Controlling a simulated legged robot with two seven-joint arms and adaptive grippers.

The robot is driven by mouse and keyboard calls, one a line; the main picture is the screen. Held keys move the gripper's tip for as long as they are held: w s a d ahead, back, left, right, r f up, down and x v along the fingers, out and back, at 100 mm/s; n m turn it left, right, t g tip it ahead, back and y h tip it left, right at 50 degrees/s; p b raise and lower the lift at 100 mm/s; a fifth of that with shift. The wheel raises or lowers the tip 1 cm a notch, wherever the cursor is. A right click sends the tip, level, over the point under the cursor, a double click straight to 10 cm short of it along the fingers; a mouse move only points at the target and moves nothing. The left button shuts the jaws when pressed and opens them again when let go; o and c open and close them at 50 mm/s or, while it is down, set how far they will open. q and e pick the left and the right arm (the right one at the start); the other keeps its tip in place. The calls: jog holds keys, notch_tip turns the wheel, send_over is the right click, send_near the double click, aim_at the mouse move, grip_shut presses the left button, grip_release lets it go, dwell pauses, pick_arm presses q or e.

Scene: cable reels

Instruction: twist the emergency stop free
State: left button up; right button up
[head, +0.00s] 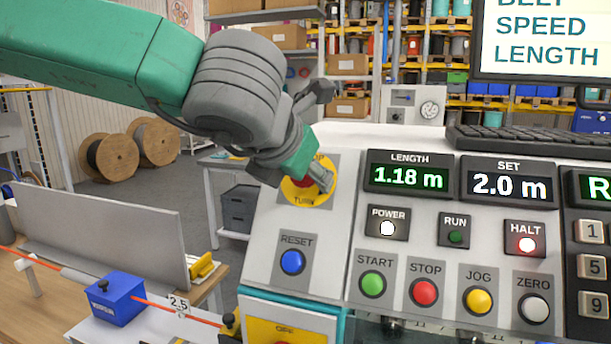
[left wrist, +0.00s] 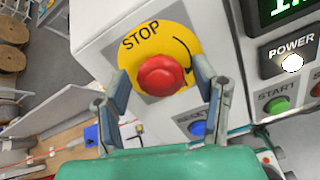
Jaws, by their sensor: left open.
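The emergency stop is a red mushroom button (left wrist: 161,76) on a round yellow plate (left wrist: 183,40) marked STOP, with a curved arrow. In the head view the yellow plate (head: 295,193) is on the sloped white panel, and my left gripper (head: 318,180) covers most of the button. In the left wrist view the fingers of my left gripper (left wrist: 165,90) are spread, one on each side of the red button. I cannot tell whether they touch it. My right gripper is not in view.
Below the stop is a blue RESET button (head: 292,262). To the right are the START (head: 372,284), STOP (head: 424,292), JOG and ZERO buttons, and the LENGTH display (head: 409,175). A grey plate (head: 100,235) and a blue block (head: 117,298) are at lower left.

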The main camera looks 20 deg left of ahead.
pick_arm(q)
jog(key=v, duration=0.8)
dwell(0.4)
